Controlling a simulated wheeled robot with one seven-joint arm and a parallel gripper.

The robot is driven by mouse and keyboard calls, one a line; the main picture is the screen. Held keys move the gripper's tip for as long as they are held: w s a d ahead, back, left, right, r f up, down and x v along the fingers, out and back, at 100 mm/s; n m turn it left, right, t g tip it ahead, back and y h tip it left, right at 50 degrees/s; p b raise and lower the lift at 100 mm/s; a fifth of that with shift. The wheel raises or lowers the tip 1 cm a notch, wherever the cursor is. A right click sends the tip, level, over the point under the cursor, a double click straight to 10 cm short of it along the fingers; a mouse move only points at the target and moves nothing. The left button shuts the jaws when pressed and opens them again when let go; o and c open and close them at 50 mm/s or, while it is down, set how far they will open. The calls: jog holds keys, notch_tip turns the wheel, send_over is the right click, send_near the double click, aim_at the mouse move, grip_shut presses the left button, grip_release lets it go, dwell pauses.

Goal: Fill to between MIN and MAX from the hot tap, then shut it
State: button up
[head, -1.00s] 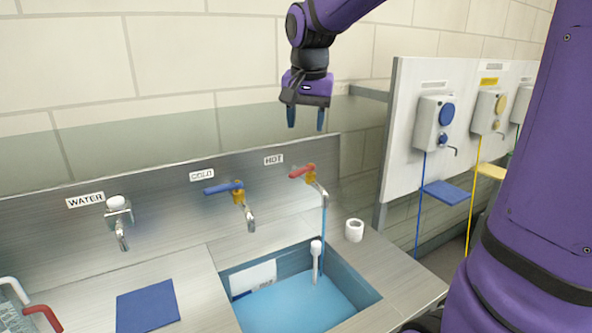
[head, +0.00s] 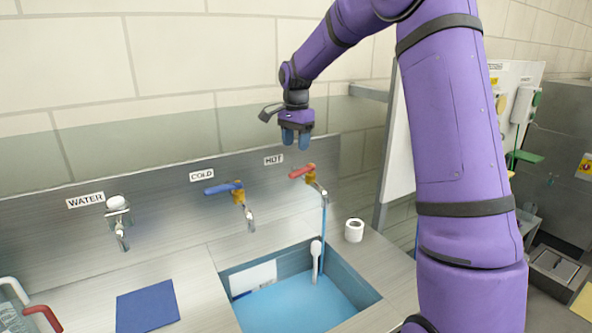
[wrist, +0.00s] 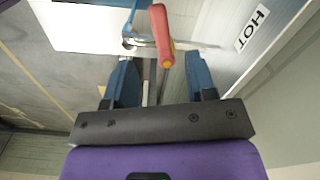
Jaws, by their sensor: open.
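The hot tap has a red lever (head: 301,172) on an orange body, under the HOT label (head: 273,160). A thin blue stream of water (head: 324,222) runs from its spout into the sink (head: 371,297). Blue water (head: 290,310) covers the sink's bottom. A white plate (head: 254,278) is on the sink's back wall; its marks are too small to read. My gripper (head: 295,148) is open and empty, just above the red lever. In the wrist view the red lever (wrist: 162,37) shows between and beyond the fingertips of my gripper (wrist: 161,68).
The cold tap (head: 238,192) with a blue lever and the WATER tap (head: 118,215) stand to the left. A white-headed stick (head: 316,250) stands in the sink. A white roll (head: 354,230) sits right of the sink; a blue cloth (head: 147,305) lies on the left counter.

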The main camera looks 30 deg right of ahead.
aim_at(296, 172)
notch_tip(296, 172, down, 9)
dwell(0.4)
grip_shut()
